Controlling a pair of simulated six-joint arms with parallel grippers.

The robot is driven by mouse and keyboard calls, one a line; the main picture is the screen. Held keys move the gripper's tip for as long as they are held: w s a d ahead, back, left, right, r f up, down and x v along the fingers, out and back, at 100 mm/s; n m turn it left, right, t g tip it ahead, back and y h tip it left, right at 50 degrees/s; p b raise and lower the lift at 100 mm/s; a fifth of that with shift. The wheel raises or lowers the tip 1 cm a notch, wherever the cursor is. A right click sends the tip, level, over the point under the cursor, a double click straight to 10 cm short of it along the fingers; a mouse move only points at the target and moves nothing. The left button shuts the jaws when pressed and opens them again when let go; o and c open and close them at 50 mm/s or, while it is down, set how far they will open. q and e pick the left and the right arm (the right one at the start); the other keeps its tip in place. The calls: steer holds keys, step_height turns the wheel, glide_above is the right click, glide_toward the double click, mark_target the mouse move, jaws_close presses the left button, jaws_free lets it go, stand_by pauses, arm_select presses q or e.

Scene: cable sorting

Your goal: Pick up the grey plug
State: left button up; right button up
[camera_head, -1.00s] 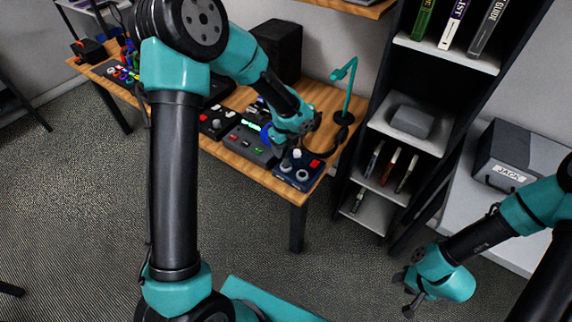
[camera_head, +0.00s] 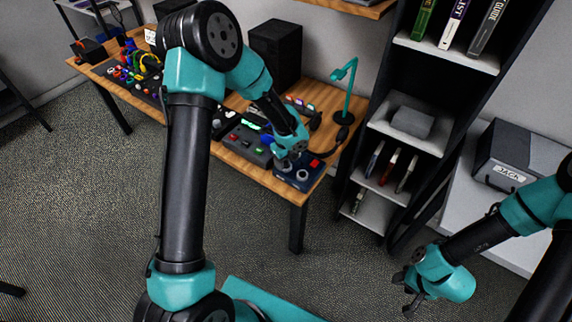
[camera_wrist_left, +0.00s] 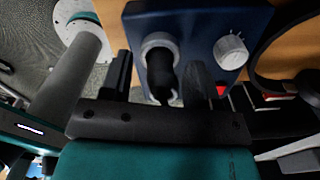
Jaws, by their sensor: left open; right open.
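A dark grey plug (camera_wrist_left: 162,78) stands in a round grey collar on the blue box (camera_wrist_left: 195,20) in the left wrist view. My left gripper (camera_wrist_left: 160,85) is open, with one finger on either side of the plug, and I see no clear contact. In the head view the blue box (camera_head: 300,176) sits at the front right corner of the desk, with my left gripper (camera_head: 283,162) at its left side. The plug is too small to make out there. My right gripper (camera_head: 413,300) is open and empty, away from the desk.
A grey device (camera_head: 247,142) stands left of the box on the wooden desk (camera_head: 262,181). Several coloured cables are at the far left.

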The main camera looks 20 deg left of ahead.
arm_select(q)
steer(key=shift+f, duration=0.15)
stand_by(0.3)
steer(key=c, duration=1)
